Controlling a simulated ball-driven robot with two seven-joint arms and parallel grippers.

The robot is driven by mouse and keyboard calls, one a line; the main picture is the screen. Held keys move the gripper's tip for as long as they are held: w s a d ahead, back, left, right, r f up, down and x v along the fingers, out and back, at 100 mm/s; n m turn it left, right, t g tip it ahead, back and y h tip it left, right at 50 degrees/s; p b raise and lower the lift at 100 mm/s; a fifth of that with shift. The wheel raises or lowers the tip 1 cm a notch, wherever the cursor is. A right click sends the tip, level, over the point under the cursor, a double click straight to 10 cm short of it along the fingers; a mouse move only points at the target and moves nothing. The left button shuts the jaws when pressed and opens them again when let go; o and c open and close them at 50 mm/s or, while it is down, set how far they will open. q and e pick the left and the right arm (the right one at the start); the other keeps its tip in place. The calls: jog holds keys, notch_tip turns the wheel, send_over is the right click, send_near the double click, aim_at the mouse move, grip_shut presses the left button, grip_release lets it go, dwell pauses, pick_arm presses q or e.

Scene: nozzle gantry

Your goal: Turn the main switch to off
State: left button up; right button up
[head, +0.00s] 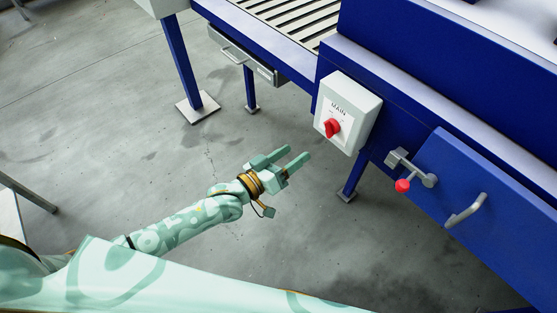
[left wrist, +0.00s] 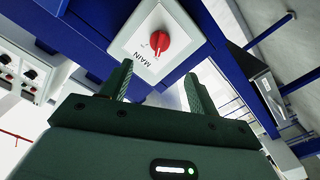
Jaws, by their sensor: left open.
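The main switch is a red rotary knob (head: 332,127) on a light grey box (head: 361,103) labelled MAIN, fixed to the blue frame. In the left wrist view the red knob (left wrist: 159,41) sits on the box face (left wrist: 135,47), beyond my fingertips. My left gripper (head: 297,156) is open and empty, below and left of the switch box in the head view, apart from the knob. It also shows in the left wrist view (left wrist: 157,82), with its two fingers spread toward the box. My right gripper is not in view.
A blue door with a metal handle (head: 466,211) and a latch with a red ball knob (head: 402,186) is right of the switch. A drawer (head: 240,56) hangs under the slatted bed (head: 285,17). Blue legs (head: 182,65) stand on the floor. Open grey floor surrounds my left arm.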

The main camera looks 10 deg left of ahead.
pick_arm(q)
jog(key=v, duration=0.4)
dwell(0.4)
jog(key=s+a+f+m+g+y, duration=0.1)
jog(key=s+a+f+g+y, duration=0.15)
jog(key=a+f, duration=0.45)
jog(key=s+a+f+m+g+y+b, duration=0.1)
jog(key=s+a+f+m+y, duration=0.15)
jog(key=f, duration=0.85)
jog(key=s+a+f+g+y, duration=0.2)
jog(key=a+f+y, duration=0.15)
jog(key=f, duration=0.55)
jog(key=s+a+f+g+y+b, duration=0.1)
jog(key=s+a+f+g, duration=0.2)
jog(key=s+f, duration=0.45)
jog(key=s+a+f+g+y+b, duration=0.15)
jog(key=s+f, duration=0.35)
jog(key=s, duration=0.6)
jog(key=s+d+f+g, duration=0.1)
jog(key=s+g, duration=0.1)
jog(key=s, duration=0.5)
jog(key=s+d+f+g, duration=0.1)
jog(key=s+f, duration=0.1)
jog(key=s, duration=0.5)
jog(key=shift+s+f+n+g, duration=0.2)
jog(key=shift+f+n+g, duration=0.1)
jog(key=shift+n+g, duration=0.1)
